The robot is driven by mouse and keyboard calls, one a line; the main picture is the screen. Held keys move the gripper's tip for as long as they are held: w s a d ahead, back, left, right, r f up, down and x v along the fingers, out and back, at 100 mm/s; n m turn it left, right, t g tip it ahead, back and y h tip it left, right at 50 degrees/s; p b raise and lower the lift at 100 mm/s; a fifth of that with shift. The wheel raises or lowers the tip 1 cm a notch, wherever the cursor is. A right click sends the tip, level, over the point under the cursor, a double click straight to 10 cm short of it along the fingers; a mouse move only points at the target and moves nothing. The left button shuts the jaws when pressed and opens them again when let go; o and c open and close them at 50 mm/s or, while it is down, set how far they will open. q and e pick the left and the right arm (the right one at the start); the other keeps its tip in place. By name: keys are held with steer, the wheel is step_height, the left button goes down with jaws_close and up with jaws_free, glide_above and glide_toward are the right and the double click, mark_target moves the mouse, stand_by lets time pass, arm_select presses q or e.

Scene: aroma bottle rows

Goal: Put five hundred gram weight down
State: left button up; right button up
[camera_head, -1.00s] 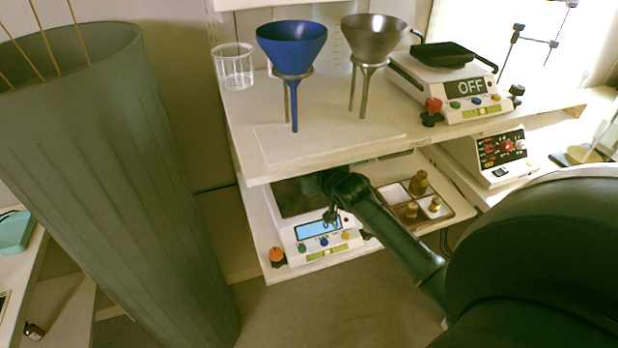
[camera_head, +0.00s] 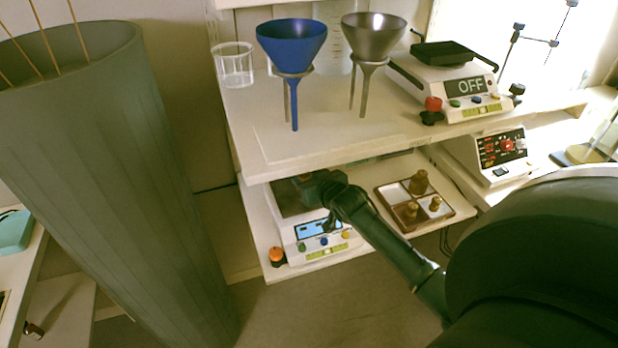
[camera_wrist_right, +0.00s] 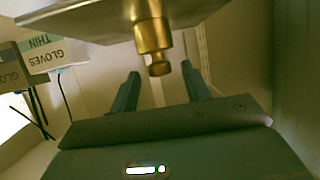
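In the right wrist view a brass weight (camera_wrist_right: 154,35) with a small round knob stands against a flat pale plate (camera_wrist_right: 95,18), which looks like the pan of the lower balance; this view is turned upside down. My right gripper (camera_wrist_right: 160,70) is open. Its two dark fingers lie either side of the knob end, apart from it, with clear gaps. In the head view my right gripper (camera_head: 322,188) is over the pan (camera_head: 286,198) of the lower balance (camera_head: 297,252). My left gripper is not in view.
A brown compartment tray (camera_head: 445,217) right of my wrist holds several brass weights. The upper shelf (camera_head: 330,150) hangs close above my gripper, with a blue funnel (camera_head: 291,45), a metal funnel (camera_head: 372,38), a beaker (camera_head: 233,66) and another balance (camera_head: 452,82).

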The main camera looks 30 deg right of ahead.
steer(key=shift+r, duration=0.15)
steer(key=shift+s, duration=0.2)
steer(key=p+v, duration=0.1)
steer(key=v, duration=1)
arm_select(q)
steer(key=p, duration=0.1)
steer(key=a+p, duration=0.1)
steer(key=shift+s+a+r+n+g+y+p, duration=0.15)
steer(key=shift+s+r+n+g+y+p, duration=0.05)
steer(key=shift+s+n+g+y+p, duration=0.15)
arm_select(e)
steer(key=s+a+f+n+g+y, duration=0.1)
steer(key=s+a+f, duration=0.3)
steer(key=s+a, duration=0.4)
steer(key=s+a+f+n+g+y, duration=0.1)
steer(key=s+a+f+n+y, duration=0.2)
steer(key=s+a, duration=0.5)
steer(key=a+f, duration=0.1)
steer(key=a, duration=0.3)
steer(key=shift+s+f+g+y, duration=0.15)
steer(key=shift+g+y, duration=0.25)
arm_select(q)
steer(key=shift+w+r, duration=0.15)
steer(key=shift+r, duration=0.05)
